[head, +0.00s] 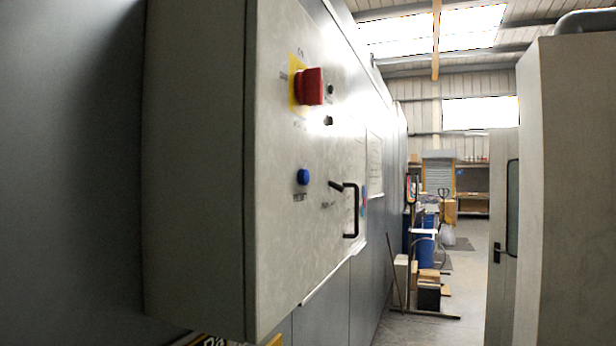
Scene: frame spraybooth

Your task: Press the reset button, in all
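A blue round button (303,177) sits on the lower front face of a grey control box (290,240), with a small dark label under it that I cannot read for sure. Above it is a red knob (309,86) on a yellow plate. A black lever switch (337,186) is right of the blue button, close to a black handle (351,210). Neither of my grippers shows in the head view.
The box stands out from a dark panelled wall (75,170). A grey cabinet (570,190) and a door (503,220) stand at the right. Between them a floor aisle (430,329) runs back past boxes (429,295) and blue drums (424,250).

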